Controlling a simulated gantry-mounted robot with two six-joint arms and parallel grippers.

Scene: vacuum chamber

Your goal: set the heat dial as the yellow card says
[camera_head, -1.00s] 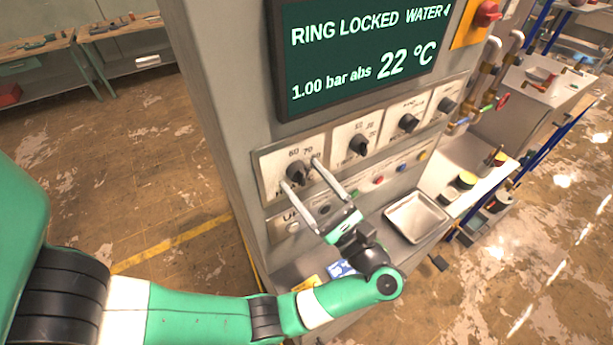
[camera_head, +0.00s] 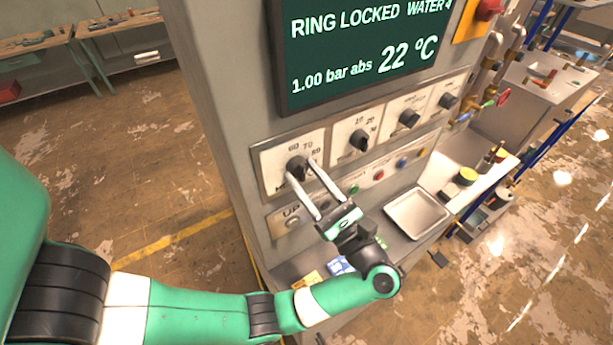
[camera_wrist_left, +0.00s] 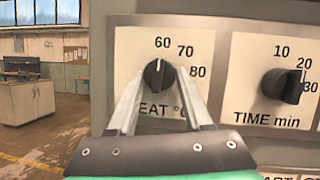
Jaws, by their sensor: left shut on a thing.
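The heat dial (camera_head: 295,167) is a black knob on the leftmost white plate of the panel. In the left wrist view the heat dial (camera_wrist_left: 158,80) has its white pointer line up, close to the 60 mark. My left gripper (camera_head: 300,170) is shut on this dial, one long finger on each side, and the fingers hide part of the lower lettering. The yellow card (camera_head: 306,281) lies on the ledge below, beside a blue and white card; its writing is too small to read. My right gripper is not in view.
The time dial (camera_wrist_left: 283,86) sits just right of the heat dial, with more dials (camera_head: 409,118) further right. A screen (camera_head: 365,50) above reads 22 °C. Coloured buttons (camera_head: 378,174) line the panel below. A metal tray (camera_head: 417,214) stands to the right of my wrist.

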